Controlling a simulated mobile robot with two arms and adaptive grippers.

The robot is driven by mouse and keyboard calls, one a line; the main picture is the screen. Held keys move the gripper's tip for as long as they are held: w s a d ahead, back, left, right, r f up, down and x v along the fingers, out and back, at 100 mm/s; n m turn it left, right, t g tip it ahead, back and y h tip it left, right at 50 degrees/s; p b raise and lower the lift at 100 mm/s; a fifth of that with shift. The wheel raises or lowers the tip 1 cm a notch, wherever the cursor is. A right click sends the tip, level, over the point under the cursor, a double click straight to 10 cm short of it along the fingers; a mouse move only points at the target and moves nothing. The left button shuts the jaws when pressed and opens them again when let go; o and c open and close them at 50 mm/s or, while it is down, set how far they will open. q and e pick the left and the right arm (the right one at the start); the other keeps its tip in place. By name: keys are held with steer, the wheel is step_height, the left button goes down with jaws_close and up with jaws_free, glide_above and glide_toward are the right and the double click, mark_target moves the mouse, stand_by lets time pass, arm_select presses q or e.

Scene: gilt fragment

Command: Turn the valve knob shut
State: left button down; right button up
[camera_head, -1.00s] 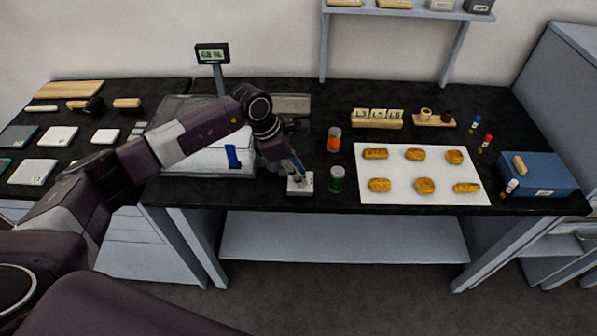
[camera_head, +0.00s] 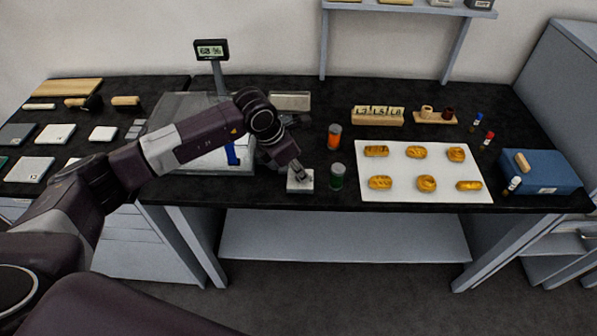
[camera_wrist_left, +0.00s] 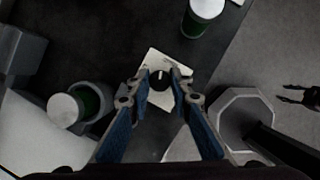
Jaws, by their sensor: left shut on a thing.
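The valve knob (camera_wrist_left: 160,79) is small and black with a pale mark, on a whitish square plate (camera_wrist_left: 165,66) seen in the left wrist view. In the head view this plate (camera_head: 299,187) lies at the table's front edge and my gripper mostly hides the knob. My left gripper (camera_wrist_left: 160,76) points down over the plate, its fingertips shut on the knob from both sides. It also shows in the head view (camera_head: 300,175). A dark pronged shape at the right edge of the left wrist view looks like my right gripper (camera_wrist_left: 288,94), over the floor; its jaw state is unclear.
A green jar (camera_head: 337,177) stands close right of the plate, an orange jar (camera_head: 334,136) behind it. A white sheet (camera_head: 418,198) with several golden pieces lies farther right. A glass-sided case (camera_head: 187,108) stands left behind. A small display (camera_head: 211,50) rises at the back.

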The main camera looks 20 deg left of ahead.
arm_select(q)
steer(key=n+y+b, duration=0.1)
steer(key=n+b, duration=0.1)
steer(key=n, duration=0.1)
steer(key=shift+d+f+n+t, duration=0.1)
steer(key=shift+f+n+t, duration=0.05)
steer(key=shift+n+t, duration=0.2)
steer(key=n+y+b, duration=0.1)
steer(key=n+b, duration=0.2)
steer(key=shift+d+n+t, duration=0.1)
steer(key=shift+n+t, duration=0.15)
steer(key=n+y+b, duration=0.2)
steer(key=n+b, duration=0.1)
steer(key=n, duration=0.1)
steer(key=shift+d+b, duration=0.1)
steer(key=shift+b, duration=0.2)
steer(key=shift+r+n+y+b, duration=0.2)
steer(key=shift+n+y+b, duration=0.3)
steer(key=shift+n, duration=0.5)
steer(key=c, duration=1.7)
jaws_free()
steer(key=shift+c, duration=0.2)
